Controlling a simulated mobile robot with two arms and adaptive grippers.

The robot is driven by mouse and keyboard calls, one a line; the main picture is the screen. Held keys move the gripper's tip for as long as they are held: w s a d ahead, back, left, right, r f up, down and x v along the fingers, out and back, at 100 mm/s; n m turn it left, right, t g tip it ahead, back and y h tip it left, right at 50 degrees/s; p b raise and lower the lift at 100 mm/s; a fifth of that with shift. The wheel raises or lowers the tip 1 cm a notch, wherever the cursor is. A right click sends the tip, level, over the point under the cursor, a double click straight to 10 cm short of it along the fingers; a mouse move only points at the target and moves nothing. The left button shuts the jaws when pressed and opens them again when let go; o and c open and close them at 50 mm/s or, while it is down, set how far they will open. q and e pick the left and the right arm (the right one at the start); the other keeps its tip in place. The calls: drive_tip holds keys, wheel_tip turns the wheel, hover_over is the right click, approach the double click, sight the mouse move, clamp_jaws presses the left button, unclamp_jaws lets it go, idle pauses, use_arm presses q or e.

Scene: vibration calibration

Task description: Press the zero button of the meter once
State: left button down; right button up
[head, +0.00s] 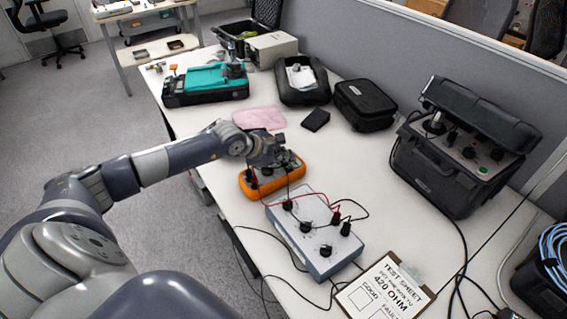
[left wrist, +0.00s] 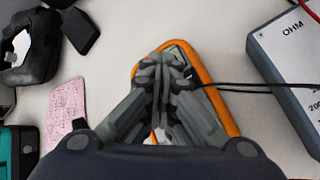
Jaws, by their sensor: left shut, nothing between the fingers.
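The orange-rimmed meter (head: 256,190) lies on the white table in the head view, with leads running from it to the grey resistance box. My left gripper (head: 266,168) is over the meter and covers much of its face. In the left wrist view the meter's orange rim (left wrist: 216,87) shows around the left gripper (left wrist: 162,65), whose fingers are shut together with nothing between them. The fingers hide most of the meter's face, and I cannot make out the zero button or tell whether the fingertips touch the meter. My right gripper is not in view.
The grey box (head: 318,238) with black knobs stands right of the meter. A clipboard (head: 385,292) lies at the front. A pink cloth (head: 259,117), a black pouch (head: 365,104) and a teal case (head: 206,83) lie behind. A large black case (head: 440,178) stands at right.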

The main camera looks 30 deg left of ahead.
sight(284, 166)
use_arm(q)
drive_tip(key=shift+r+p, duration=0.4)
drive_tip(key=shift+r, duration=0.35)
wheel_tip(284, 166, up, 5)
drive_tip(key=p, duration=0.2)
drive_tip(key=shift+p, duration=0.3)
idle(0.9)
